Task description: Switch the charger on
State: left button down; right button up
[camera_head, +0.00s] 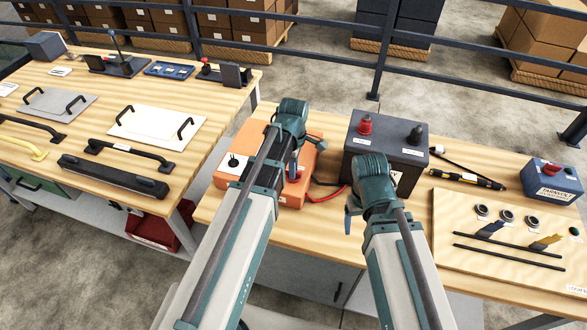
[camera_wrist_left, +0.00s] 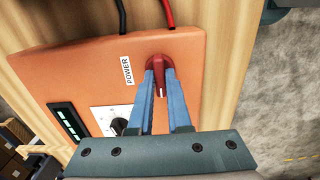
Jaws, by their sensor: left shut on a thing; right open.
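The orange charger (camera_head: 305,167) sits on the wooden bench, partly hidden behind my left arm in the head view. In the left wrist view its orange face (camera_wrist_left: 60,80) shows a label reading POWER (camera_wrist_left: 128,72), a red knob (camera_wrist_left: 158,63), a black dial (camera_wrist_left: 119,125) and a strip with green lit bars (camera_wrist_left: 69,122). My left gripper (camera_head: 294,165) is at the charger. Its blue fingers (camera_wrist_left: 160,85) are shut on the red knob, which has a white mark. My right gripper (camera_head: 350,215) is open and empty, in front of the dark battery (camera_head: 385,160).
The battery has a red terminal (camera_head: 365,124) and a black terminal (camera_head: 415,134). A red cable (camera_head: 328,196) runs from the charger toward it. A panel board (camera_head: 480,262) and a blue box (camera_head: 551,182) are at the right. Another bench (camera_head: 225,85) stands at the left.

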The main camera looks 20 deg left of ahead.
pick_arm(q)
jog(key=shift+m, duration=0.3)
jog(key=m, duration=0.3)
jog(key=shift+m, duration=0.4)
jog(key=m, duration=0.4)
jog(key=shift+m, duration=0.3)
jog(key=m, duration=0.4)
jog(key=shift+m, duration=2.4)
jog(key=c, duration=0.9)
grip_release()
jog(key=shift+o, duration=0.2)
